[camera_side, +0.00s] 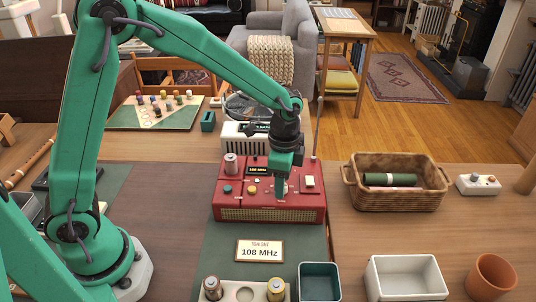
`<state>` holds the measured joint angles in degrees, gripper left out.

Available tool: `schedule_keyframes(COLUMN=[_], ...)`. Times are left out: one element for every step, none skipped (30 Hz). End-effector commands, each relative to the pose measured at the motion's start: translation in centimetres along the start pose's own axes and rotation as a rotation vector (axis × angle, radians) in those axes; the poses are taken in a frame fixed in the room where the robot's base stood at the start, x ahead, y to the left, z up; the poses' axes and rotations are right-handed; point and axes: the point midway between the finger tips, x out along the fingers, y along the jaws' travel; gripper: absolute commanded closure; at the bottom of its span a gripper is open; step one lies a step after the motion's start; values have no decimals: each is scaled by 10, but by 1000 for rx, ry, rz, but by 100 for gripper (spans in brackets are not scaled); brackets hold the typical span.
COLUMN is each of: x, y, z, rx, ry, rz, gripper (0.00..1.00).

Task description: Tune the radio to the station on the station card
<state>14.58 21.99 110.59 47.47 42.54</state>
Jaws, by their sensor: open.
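The red radio (228,207) stands on a dark mat, with a small lit display (259,170) whose digits are too small to read surely. A silver knob or cylinder (231,163) is at its left, small round controls (227,189) are on its top, and a pale switch (309,182) is at its right. The station card (260,251) lies in front and reads 108 MHz. My gripper (281,188) is open and points down over the right half of the radio's top. It hides the part beneath it, so I cannot tell whether it touches a control.
In front are a holder with two cylinders (244,294), a dark green bin (319,283), a white bin (404,276) and a terracotta pot (491,275). A wicker basket (397,200) stands to the right. A pale slotted box (235,136) and the radio's thin antenna rise behind.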

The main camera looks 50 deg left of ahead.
Motion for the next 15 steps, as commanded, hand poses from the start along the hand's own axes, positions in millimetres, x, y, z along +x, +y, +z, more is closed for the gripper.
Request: schedule_keyframes(x=[-5, -7, -12, -15, -19, -24, -28, -32, -38, -41, -45, -50, -54, -57, -61], y=[0, -1, -1, -1, -1, 0, 0, -1, -1, -1, -1, 0, 0, 0, 0], z=[0, -1, -1, -1, -1, 0, 0, -1, -1, -1, -1, 0, 0, -1, 0], rx=[0, 0, 0, 0, 0, 0, 0, 0, 0, 0, 0, 0, 0, 0, 0], ry=[2, 3, 3, 3, 4, 4, 3, 4, 4, 4, 4, 3, 4, 4, 3], rz=[-2, -3, -3, -3, -4, -3, -3, -4, -4, -4, -4, -3, -4, -3, -3], gripper=[51, 51, 51, 51, 51, 51, 51, 51, 51, 51, 51, 51, 51, 51, 51])
